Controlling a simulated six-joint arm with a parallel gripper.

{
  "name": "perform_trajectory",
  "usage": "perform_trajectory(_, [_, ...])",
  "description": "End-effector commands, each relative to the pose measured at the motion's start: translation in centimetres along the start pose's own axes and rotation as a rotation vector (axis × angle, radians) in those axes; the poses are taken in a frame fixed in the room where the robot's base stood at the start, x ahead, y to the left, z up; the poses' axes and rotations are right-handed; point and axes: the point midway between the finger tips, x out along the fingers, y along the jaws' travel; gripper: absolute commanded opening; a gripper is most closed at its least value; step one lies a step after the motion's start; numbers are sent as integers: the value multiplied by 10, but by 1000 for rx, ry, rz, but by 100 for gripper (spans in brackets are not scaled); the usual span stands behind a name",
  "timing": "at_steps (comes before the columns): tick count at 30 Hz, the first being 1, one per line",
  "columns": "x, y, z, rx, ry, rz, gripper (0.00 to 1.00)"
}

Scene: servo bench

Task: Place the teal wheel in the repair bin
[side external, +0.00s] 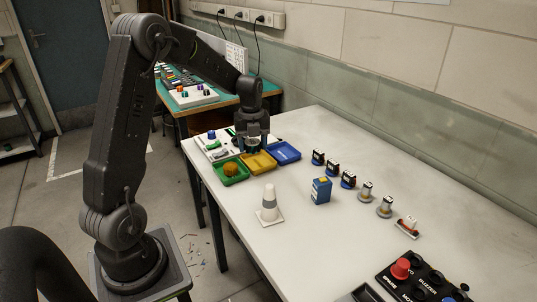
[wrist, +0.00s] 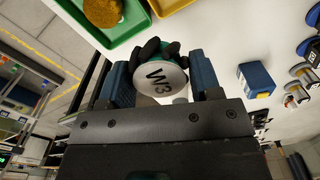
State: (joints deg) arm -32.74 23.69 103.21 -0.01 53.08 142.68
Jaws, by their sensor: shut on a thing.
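My gripper (side external: 254,143) is shut on a wheel (wrist: 160,76) with a pale round face marked W3, black lobes and a little teal at its edge. The wheel sits between the two blue fingers in the wrist view. In the side view it is mostly hidden by the fingers. Three shallow trays stand at the table's far end: green (side external: 229,181), yellow (side external: 262,168) and blue (side external: 286,152). My gripper is over the back of the yellow tray, near the blue one. I cannot tell which tray is the repair bin.
A brown-yellow round thing (side external: 232,169) lies in the green tray. A white cone with a grey band (side external: 268,202), a blue box (side external: 321,191) and a row of several small parts (side external: 348,179) stand nearer. A black button panel (side external: 428,280) is at the front right.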

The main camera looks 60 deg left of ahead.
Motion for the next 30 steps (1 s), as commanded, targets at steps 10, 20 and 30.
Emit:
perform_trajectory(10, [-9,25,22,-308,0,1,35])
perform_trajectory(20, [-13,56,59,-1074,-1,2,35])
perform_trajectory(30, [-15,82,84,-1660,-2,2,35])
